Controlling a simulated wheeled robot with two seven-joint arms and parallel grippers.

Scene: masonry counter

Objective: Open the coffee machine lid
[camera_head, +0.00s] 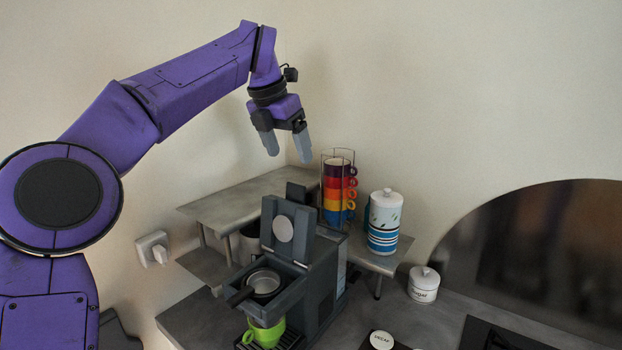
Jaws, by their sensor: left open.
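The dark grey coffee machine (317,290) stands on the counter at the lower middle. Its lid (288,228) is raised and tilted back, with a light round disc on its inner face. The open top shows a round metal chamber (264,282) below the lid. My left gripper (286,150) is open and empty, pointing down in the air above and behind the machine, apart from the lid. My right gripper is not in view.
A green cup (264,333) sits under the machine's spout. A metal shelf (235,199) stands behind, with a rack of coloured mugs (338,190) and a striped canister (384,222). A small white jar (423,284) stands to the right. A wall socket (153,248) is at left.

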